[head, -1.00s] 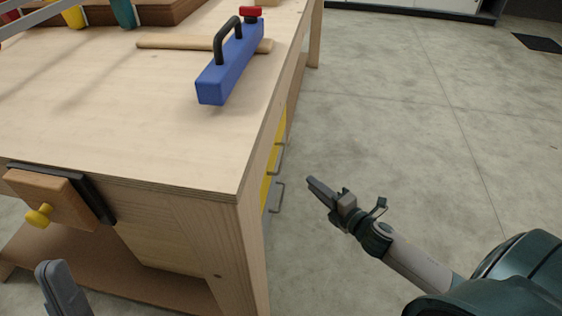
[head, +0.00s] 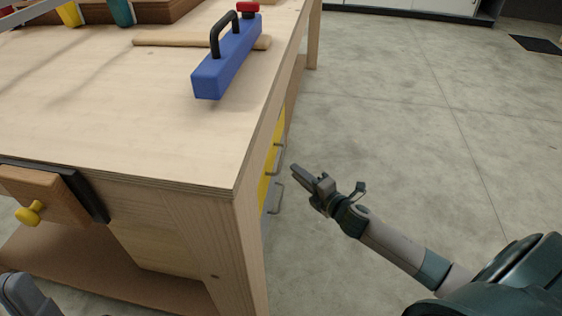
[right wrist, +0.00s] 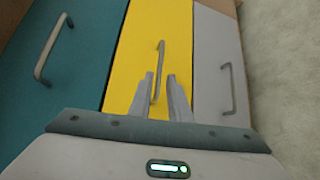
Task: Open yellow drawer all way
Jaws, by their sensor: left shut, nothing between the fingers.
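The yellow drawer (right wrist: 140,45) is in the middle of the right wrist view, between a teal drawer and a grey drawer. Its front looks flush with theirs. Its grey bar handle (right wrist: 160,65) shows between my right gripper's (right wrist: 163,84) two spread fingers, which point at the yellow front. In the head view the yellow drawer (head: 267,180) shows as a narrow strip on the bench's right side. My right gripper (head: 297,172) is just right of the handles there, with a small gap. My left gripper (head: 18,290) is shut and empty at the lower left, partly cut off.
The teal drawer (right wrist: 75,25) and grey drawer (right wrist: 215,60) have their own bar handles. On the bench top (head: 110,100) lie a blue block with a black handle (head: 225,65) and a wooden rod (head: 165,41). The floor right of the bench is clear.

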